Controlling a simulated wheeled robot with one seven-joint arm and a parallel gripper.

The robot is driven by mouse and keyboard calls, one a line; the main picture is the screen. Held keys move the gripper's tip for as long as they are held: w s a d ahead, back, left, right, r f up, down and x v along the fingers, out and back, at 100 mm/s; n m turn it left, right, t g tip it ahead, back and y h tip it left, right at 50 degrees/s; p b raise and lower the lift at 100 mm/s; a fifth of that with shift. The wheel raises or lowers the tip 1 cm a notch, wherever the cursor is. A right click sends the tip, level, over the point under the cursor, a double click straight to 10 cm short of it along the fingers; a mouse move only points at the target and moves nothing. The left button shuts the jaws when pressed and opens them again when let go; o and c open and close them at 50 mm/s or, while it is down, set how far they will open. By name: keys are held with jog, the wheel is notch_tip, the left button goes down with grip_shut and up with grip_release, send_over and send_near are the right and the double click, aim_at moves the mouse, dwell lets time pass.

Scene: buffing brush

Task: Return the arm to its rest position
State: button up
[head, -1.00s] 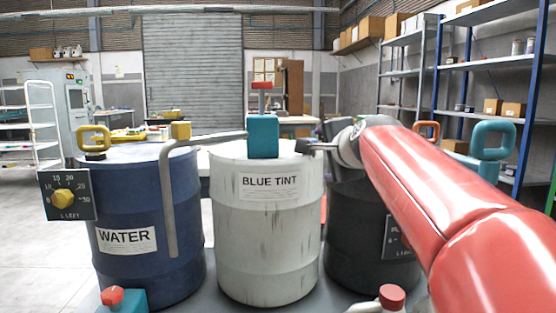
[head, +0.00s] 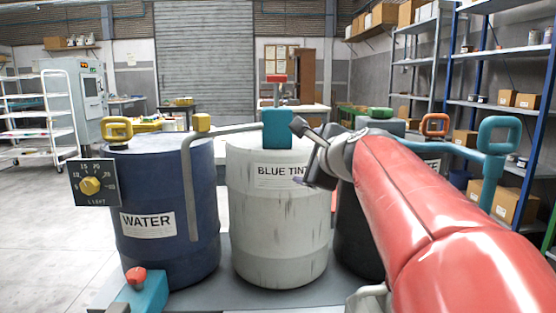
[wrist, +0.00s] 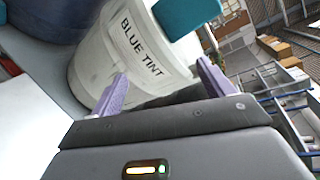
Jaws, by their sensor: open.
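My gripper (head: 298,154) is open and empty at the end of my red arm. In the head view it stands in front of the upper right side of the white BLUE TINT barrel (head: 278,225), covering the end of its label. In the wrist view the two purple fingers of my gripper (wrist: 163,80) are spread apart. The label of the BLUE TINT barrel (wrist: 105,68) shows between and beyond them. Nothing is between the fingers.
A blue WATER barrel (head: 150,245) with a dial box (head: 105,196) stands left. A dark barrel (head: 352,240) is partly hidden behind my arm. A teal valve block (head: 277,130) tops the white barrel. Shelves (head: 500,105) stand right; open floor (head: 40,230) lies left.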

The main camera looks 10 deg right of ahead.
jog(key=s+a+f+n+g+p, duration=0.1)
jog(key=s+a+f+n+g, duration=0.15)
jog(key=s+f+n, duration=0.35)
jog(key=s+a+f+n+g+p, duration=0.1)
jog(key=s+f+n+g, duration=0.2)
jog(key=s+f+n, duration=0.35)
jog(key=s+d+f+n+g+h, duration=0.2)
jog(key=s+f+n, duration=0.6)
jog(key=s+f, duration=0.5)
jog(key=s+d+g, duration=0.1)
jog(key=s+d, duration=0.1)
jog(key=shift+s+d+g+h, duration=0.2)
jog(key=shift+s+g+h, duration=0.15)
jog(key=shift+h, duration=0.05)
